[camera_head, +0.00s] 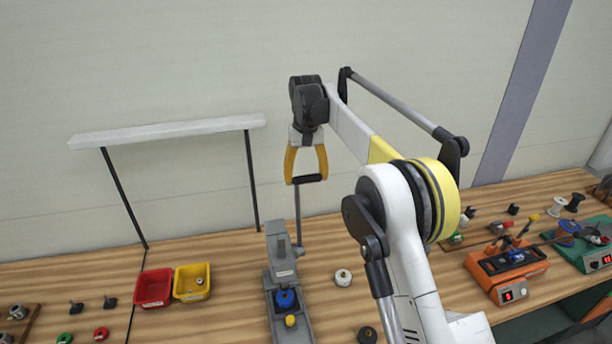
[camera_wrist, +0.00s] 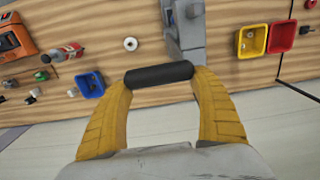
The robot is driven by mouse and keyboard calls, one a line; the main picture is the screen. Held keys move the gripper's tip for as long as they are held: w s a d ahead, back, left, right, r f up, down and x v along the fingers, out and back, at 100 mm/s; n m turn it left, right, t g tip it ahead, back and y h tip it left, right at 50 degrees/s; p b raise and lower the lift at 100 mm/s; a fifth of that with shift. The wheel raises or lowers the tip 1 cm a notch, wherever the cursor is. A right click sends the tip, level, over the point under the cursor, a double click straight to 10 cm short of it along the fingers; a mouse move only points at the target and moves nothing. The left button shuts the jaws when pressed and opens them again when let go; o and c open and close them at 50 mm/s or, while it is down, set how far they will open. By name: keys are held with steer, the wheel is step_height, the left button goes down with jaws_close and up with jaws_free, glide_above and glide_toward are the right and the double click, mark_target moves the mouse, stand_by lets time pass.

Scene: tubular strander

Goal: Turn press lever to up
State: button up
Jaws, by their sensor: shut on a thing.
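The press (camera_head: 284,287) is a grey machine on the wooden bench, with a blue part (camera_head: 286,299) and a yellow knob-like part (camera_head: 290,320) on its base. Its lever (camera_head: 298,218) is a thin grey rod that stands nearly upright on the right side and ends in a black crosswise handle (camera_head: 308,179). My gripper (camera_head: 306,176) has yellow fingers and is shut on the black handle. In the wrist view, the black handle (camera_wrist: 158,75) lies between the two fingertips, with the grey press (camera_wrist: 187,35) behind it.
A red bin (camera_head: 153,289) and a yellow bin (camera_head: 192,283) stand left of the press. A white ring (camera_head: 343,277) lies to its right. An orange device (camera_head: 506,270) stands farther right. A shelf lamp (camera_head: 168,132) rises behind the bins.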

steer(key=shift+w, duration=0.15)
steer(key=shift+c, duration=0.2)
steer(key=o, duration=1.5)
steer(key=shift+f, duration=0.1)
steer(key=shift+c, duration=0.2)
step_height(320, 180, up, 8)
steer(key=shift+f, duration=0.2)
steer(key=shift+w, duration=0.1)
